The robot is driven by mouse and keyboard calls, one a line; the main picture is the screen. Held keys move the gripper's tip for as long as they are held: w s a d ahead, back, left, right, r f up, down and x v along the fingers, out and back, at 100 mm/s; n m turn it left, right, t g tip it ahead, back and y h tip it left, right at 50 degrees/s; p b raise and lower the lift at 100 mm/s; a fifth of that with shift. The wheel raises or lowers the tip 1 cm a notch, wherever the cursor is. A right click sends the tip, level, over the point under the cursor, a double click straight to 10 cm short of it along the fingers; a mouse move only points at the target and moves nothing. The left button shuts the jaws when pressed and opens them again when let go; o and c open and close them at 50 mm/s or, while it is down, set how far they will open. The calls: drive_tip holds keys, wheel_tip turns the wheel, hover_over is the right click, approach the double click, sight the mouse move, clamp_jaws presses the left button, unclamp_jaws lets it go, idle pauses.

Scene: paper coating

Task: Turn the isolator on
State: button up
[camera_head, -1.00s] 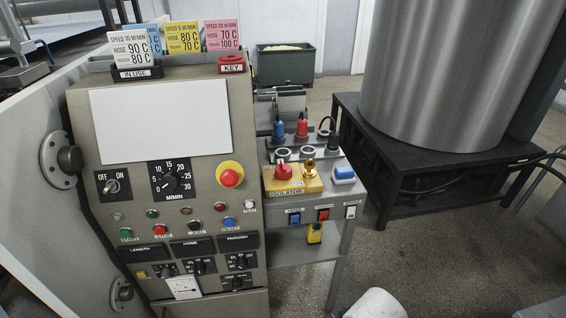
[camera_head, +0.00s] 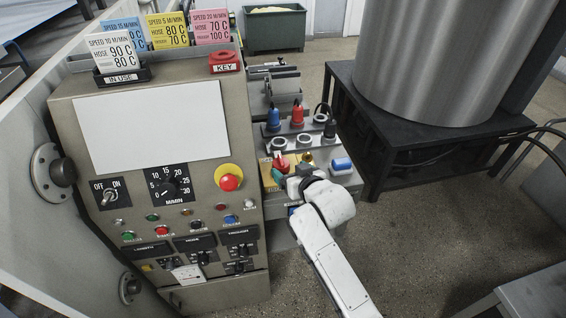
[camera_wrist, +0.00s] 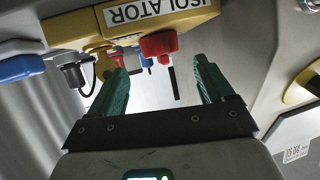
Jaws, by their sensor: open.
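The isolator is a yellow box (camera_wrist: 85,28) with a red knob (camera_wrist: 158,46), seen upside down in the wrist view with its ISOLATOR label (camera_wrist: 150,12). In the head view the red knob (camera_head: 281,163) is partly behind my gripper, and most of the yellow box (camera_head: 264,172) is covered. My gripper (camera_wrist: 162,78) is open, with green fingers either side of the wrist picture. The knob lies just past the fingertips and between them, apart from both fingers. In the head view my gripper (camera_head: 279,178) is right at the isolator.
A grey control panel (camera_head: 200,195) with a red emergency button (camera_head: 229,182) stands left of the isolator. A blue switch (camera_head: 341,164) is close on its right. Red and blue connectors (camera_head: 297,115) stand behind. A black stand (camera_head: 420,160) bears a big metal drum further right.

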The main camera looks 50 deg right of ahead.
sight(284, 166)
drive_tip(key=shift+x, duration=2.95)
drive_tip(key=shift+c, duration=0.4)
drive_tip(key=c, duration=1.4)
